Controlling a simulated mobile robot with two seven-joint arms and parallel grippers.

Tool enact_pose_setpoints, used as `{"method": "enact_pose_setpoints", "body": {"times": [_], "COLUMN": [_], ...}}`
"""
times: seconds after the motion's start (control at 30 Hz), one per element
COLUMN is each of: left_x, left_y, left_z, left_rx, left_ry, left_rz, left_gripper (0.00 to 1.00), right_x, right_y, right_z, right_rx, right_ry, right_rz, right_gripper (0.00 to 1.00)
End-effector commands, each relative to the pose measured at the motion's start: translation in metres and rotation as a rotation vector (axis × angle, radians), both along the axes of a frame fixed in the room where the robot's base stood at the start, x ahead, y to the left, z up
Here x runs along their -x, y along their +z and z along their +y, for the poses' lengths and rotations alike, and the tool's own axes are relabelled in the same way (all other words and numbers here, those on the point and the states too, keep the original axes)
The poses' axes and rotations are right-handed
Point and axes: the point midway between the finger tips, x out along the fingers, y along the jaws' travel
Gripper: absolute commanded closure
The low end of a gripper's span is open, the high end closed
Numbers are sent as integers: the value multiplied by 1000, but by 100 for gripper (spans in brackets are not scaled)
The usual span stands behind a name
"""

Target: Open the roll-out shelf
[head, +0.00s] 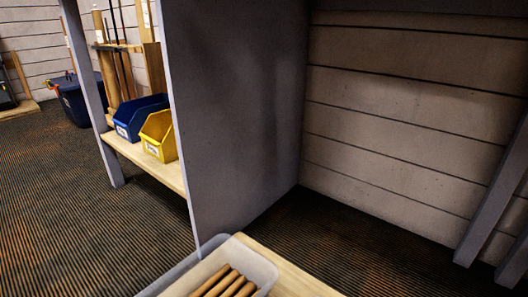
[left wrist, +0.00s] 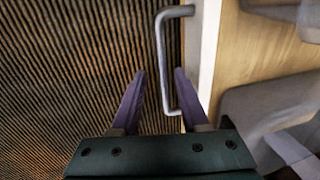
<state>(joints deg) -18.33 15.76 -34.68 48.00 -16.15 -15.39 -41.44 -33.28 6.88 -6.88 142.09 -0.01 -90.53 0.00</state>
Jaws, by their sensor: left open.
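In the left wrist view, a silver bar handle (left wrist: 161,45) is fixed to the pale front edge of a wooden shelf board (left wrist: 232,55), likely the roll-out shelf. My left gripper (left wrist: 159,74) is open, with two purple fingers. In the head view, a wooden board (head: 300,284) shows at the bottom edge, carrying a translucent bin (head: 262,268) of brown rods (head: 226,284). Neither gripper shows in the head view.
A grey upright panel (head: 235,120) stands beside the open bay. Left of it, a shelf holds a blue bin (head: 137,117) and a yellow bin (head: 158,136). Grey bins (left wrist: 265,110) lie right of the handle in the left wrist view.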

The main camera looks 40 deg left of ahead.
Motion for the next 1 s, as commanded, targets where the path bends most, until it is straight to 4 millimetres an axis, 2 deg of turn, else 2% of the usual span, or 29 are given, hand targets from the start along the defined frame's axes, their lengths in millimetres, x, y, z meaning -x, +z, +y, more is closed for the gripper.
{"method": "enact_pose_setpoints", "body": {"times": [0.13, 0.23, 0.5, 0.7, 1.0], "left_x": [0, 1, 11, 17, 19], "left_y": [3, 13, 63, 90, 98], "left_z": [0, 0, 1, 1, 2], "left_rx": [1, 1, 0, 0, 0], "left_ry": [0, 0, -1, 1, 0], "left_rz": [-2, -1, 0, 0, 0], "left_gripper": [55, 55, 55, 55, 55], "right_x": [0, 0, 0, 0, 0], "right_y": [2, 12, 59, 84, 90], "right_z": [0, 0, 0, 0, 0], "right_rx": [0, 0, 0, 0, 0], "right_ry": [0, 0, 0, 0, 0], "right_rz": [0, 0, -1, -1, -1], "right_gripper": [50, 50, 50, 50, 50]}}
